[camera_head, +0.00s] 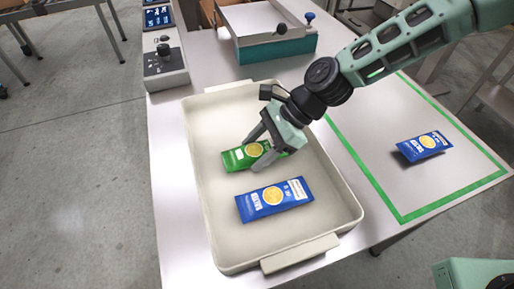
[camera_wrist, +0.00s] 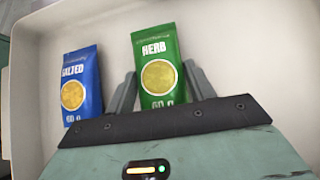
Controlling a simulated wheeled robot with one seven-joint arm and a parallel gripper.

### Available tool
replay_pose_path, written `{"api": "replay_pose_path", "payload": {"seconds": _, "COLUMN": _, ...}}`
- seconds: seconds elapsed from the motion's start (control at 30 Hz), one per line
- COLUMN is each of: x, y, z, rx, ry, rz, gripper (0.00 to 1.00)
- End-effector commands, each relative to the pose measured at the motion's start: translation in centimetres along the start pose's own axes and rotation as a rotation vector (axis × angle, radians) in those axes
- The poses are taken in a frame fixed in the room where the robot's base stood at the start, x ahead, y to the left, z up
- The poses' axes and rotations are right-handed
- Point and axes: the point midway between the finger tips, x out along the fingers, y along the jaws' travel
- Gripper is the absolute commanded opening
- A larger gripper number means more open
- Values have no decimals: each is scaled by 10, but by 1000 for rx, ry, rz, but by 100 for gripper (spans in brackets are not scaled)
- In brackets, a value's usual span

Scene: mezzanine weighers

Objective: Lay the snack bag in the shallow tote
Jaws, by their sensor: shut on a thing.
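The shallow tote (camera_head: 340,185) is a cream tray on the metal table. My gripper (camera_head: 259,150) reaches down inside it and is shut on a green snack bag (camera_head: 234,159). The wrist view shows this bag (camera_wrist: 160,62), marked HERB with a yellow disc, between the two fingers. It lies low over the tote floor; I cannot tell whether it touches. A blue snack bag (camera_head: 275,200) lies flat in the tote, nearer the front; it reads SALTED in the wrist view (camera_wrist: 82,85). Another blue snack bag (camera_head: 424,146) lies outside, within the green-taped area at right.
Green tape (camera_head: 366,170) marks an area of the table right of the tote. A teal-based box (camera_head: 275,48) stands behind the tote. A grey device with a black knob (camera_head: 166,62) stands at the back left.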

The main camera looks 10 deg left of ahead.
Motion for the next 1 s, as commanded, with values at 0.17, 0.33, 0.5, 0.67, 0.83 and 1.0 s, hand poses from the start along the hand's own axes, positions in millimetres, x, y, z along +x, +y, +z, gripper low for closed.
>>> {"api": "replay_pose_path", "payload": {"seconds": 0.17, "x": 1, "y": 0, "z": -1, "rx": -1, "ry": 0, "rz": -2, "gripper": 27}}
{"api": "replay_pose_path", "payload": {"seconds": 0.33, "x": 3, "y": 0, "z": -2, "rx": -1, "ry": 0, "rz": -1, "gripper": 27}}
{"api": "replay_pose_path", "payload": {"seconds": 0.5, "x": 3, "y": 0, "z": -2, "rx": -2, "ry": 0, "rz": -1, "gripper": 76}}
{"api": "replay_pose_path", "payload": {"seconds": 0.67, "x": 3, "y": 0, "z": -2, "rx": -1, "ry": 0, "rz": -1, "gripper": 76}}
{"api": "replay_pose_path", "payload": {"seconds": 0.83, "x": -3, "y": -1, "z": -1, "rx": -1, "ry": 1, "rz": -3, "gripper": 76}}
{"api": "replay_pose_path", "payload": {"seconds": 1.0, "x": -31, "y": -1, "z": -1, "rx": -1, "ry": 2, "rz": -6, "gripper": 76}}
